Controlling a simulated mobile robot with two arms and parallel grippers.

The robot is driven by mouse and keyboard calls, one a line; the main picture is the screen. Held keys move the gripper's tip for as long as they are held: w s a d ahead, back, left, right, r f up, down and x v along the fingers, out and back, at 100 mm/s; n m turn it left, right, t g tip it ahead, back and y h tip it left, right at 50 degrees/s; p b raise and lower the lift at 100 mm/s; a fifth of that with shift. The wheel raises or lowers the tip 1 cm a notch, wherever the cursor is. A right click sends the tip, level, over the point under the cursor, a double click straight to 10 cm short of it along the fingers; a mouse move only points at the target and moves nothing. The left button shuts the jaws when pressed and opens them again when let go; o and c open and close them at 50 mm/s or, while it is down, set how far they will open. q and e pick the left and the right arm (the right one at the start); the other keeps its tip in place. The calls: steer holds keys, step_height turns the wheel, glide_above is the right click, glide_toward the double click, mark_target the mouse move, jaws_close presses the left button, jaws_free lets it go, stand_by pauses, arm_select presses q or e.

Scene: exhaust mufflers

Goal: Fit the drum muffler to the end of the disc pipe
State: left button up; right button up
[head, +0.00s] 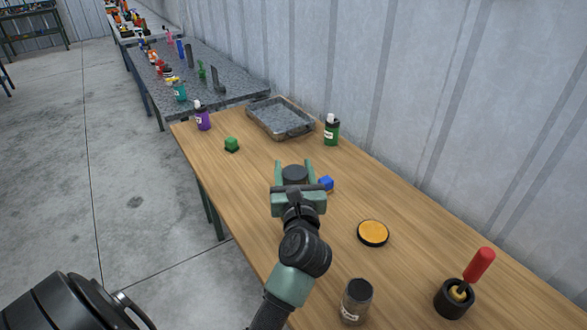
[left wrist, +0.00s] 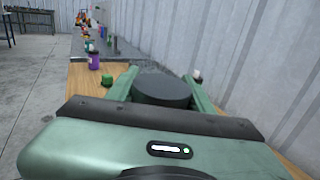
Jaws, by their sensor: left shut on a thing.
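My left gripper (head: 293,168) is over the middle of the wooden table, pointing away from me. It is shut on a dark grey round drum (head: 294,177), which looks like the drum muffler. In the left wrist view the drum's flat top (left wrist: 161,92) shows between the two green fingers; its lower part is hidden by the gripper. I cannot tell whether it touches the table. No pipe with a disc can be made out for certain in either view. My right gripper is not in view.
A corrugated wall stands right.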

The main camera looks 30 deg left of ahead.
arm_select(q)
steer(key=shift+f, duration=0.15)
stand_by(0.5)
steer(key=shift+f+b, duration=0.6)
steer(key=shift+f, duration=0.15)
stand_by(0.4)
steer(key=o, duration=1.5)
steer(key=shift+c, duration=0.2)
steer(key=shift+r, duration=0.1)
steer(key=shift+r, duration=0.3)
step_height(320, 180, up, 19)
steer(key=shift+p, duration=0.45)
